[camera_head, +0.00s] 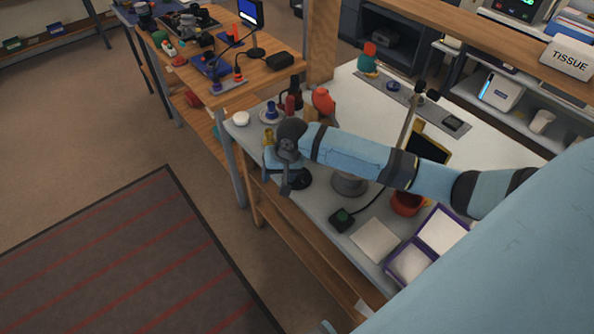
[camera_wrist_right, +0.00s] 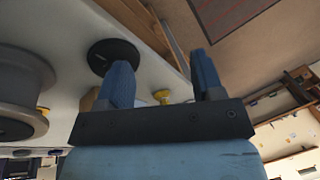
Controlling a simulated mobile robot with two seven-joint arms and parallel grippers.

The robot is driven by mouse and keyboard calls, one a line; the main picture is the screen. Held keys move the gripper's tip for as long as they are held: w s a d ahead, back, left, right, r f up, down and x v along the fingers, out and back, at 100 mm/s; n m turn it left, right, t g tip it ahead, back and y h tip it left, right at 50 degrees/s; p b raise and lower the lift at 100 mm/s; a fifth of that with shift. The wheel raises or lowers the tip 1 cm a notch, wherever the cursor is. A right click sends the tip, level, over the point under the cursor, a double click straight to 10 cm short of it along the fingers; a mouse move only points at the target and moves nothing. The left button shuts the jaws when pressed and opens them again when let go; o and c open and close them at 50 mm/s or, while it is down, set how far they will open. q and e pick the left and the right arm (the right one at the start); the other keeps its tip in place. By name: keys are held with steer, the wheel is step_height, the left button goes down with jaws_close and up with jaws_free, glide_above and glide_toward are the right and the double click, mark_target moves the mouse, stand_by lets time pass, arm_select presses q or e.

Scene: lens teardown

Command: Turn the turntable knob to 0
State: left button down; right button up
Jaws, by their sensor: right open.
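A grey round stand (camera_head: 348,185), which looks like the turntable, sits on the bench partly hidden under my right arm. It seems to be the large grey cylinder (camera_wrist_right: 20,95) at the left of the right wrist view. A small black box with a greenish round top (camera_head: 342,219) lies in front of it, a cable running from it; it may be the knob, and no marks are readable. My right gripper (camera_head: 286,188) points down near the bench's left edge, left of both. My left gripper is not visible.
A black disc (camera_head: 299,178) lies close beside the right gripper. A white pad (camera_head: 375,240), a purple-edged open case (camera_head: 436,233) and a red bowl (camera_head: 407,203) are nearby. Red and blue items stand at the bench's far left end. Beyond the left edge is open floor.

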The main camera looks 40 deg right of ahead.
steer(key=w+d+r+m+g+h+b, duration=0.15)
steer(key=w+d+r+m, duration=0.25)
steer(key=d+r, duration=0.4)
steer(key=shift+g+h, duration=0.25)
steer(key=shift+g, duration=0.1)
steer(key=f, duration=1.4)
steer(key=shift+s+d+f, duration=0.2)
steer(key=shift+d+f, duration=0.1)
steer(key=shift+f, duration=0.1)
steer(key=c, duration=0.9)
